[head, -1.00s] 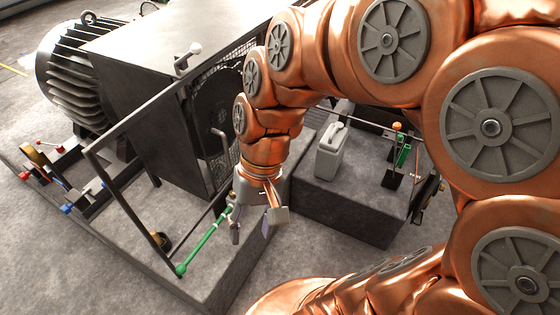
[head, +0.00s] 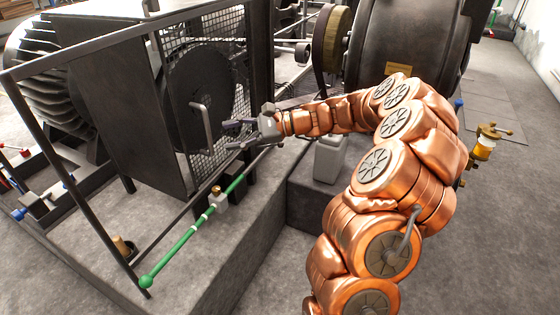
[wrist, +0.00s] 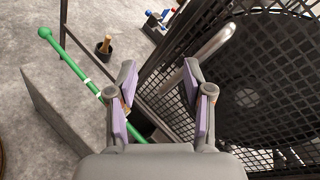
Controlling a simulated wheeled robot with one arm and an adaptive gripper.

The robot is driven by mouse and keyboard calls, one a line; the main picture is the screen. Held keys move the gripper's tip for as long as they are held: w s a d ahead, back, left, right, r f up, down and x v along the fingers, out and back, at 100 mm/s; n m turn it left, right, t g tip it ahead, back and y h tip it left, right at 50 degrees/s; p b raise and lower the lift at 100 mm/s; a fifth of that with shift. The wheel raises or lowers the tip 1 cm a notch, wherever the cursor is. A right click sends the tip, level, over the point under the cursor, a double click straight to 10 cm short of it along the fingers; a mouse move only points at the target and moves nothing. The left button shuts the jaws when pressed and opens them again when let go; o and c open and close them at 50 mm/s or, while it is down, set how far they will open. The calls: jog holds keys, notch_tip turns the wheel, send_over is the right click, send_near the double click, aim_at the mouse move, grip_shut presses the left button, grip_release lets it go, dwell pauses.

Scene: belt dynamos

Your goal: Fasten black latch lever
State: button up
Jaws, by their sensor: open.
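No black latch lever can be picked out for certain. The black mesh guard (head: 232,62) stands at the left of the head view, with a dark round wheel behind it and a grey bar handle (head: 203,122) on its front. My gripper (head: 230,136) is open and empty, pointing left at the guard, just right of the handle. In the wrist view my gripper (wrist: 159,70) has its purple-padded fingers spread, with the mesh (wrist: 265,65) and the handle (wrist: 213,42) beyond and to the right. Touch with the guard cannot be seen.
A green rod (head: 190,232) with a brass-topped valve runs along the plinth below my gripper. A dark rail frame (head: 75,180) stands at left. A grey canister (head: 329,158) stands under my arm. Open floor (head: 490,240) lies at right.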

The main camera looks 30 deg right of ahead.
jog(key=w+d+f+m+t+h+b, duration=0.1)
jog(key=w+d+f+m+t+b, duration=0.25)
jog(key=d+f, duration=0.55)
jog(key=m+t+h+b, duration=0.4)
jog(key=m, duration=0.2)
send_near(280, 144)
jog(key=w+f, duration=0.1)
jog(key=w, duration=0.2)
jog(key=shift+a+b+x, duration=0.25)
jog(key=shift+b+x, duration=1.4)
jog(key=shift+x, duration=2.25)
jog(key=shift+s, duration=0.15)
grip_shut()
